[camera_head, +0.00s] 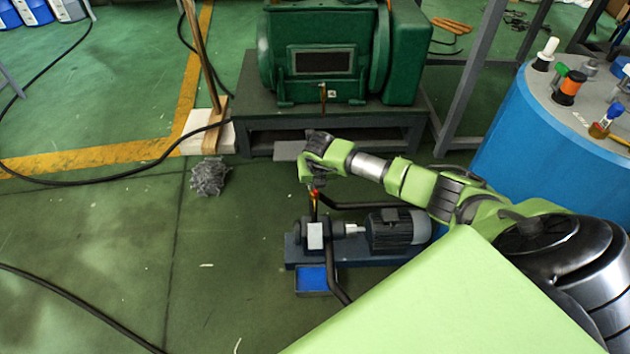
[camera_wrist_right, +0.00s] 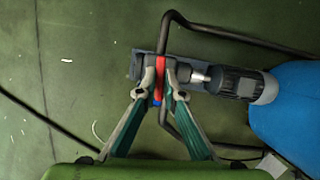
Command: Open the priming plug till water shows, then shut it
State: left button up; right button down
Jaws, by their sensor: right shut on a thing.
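The pump (camera_head: 318,235) with its grey motor (camera_head: 393,230) sits on a dark blue base on the floor. A red piece, apparently the priming plug's handle (camera_head: 315,193), stands up on top of the pump. My right gripper (camera_head: 311,178) reaches it from above. In the right wrist view, the gripper's two fingertips (camera_wrist_right: 159,80) are closed on either side of the red handle (camera_wrist_right: 160,68), holding it. A blue tray (camera_head: 311,279) lies in front of the pump. Water cannot be made out at the plug. My left gripper is out of view.
A black hose (camera_head: 337,280) curves past the pump. Behind stands a large green machine (camera_head: 320,50) on a dark stand. A blue drum (camera_head: 530,130) with bottles on top stands at the right. Open floor lies left of the pump.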

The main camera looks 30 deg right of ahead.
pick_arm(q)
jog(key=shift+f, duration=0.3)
pick_arm(e)
jog(key=shift+m, duration=0.6)
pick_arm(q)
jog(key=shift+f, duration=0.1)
pick_arm(e)
jog(key=shift+g, duration=0.3)
jog(key=c, duration=2.2)
grip_release()
jog(key=shift+o, duration=0.2)
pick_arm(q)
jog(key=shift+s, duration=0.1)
pick_arm(e)
jog(key=v, duration=1.2)
jog(key=shift+a, duration=0.25)
jog(key=shift+s+a+f, duration=0.1)
jog(key=shift+f, duration=0.05)
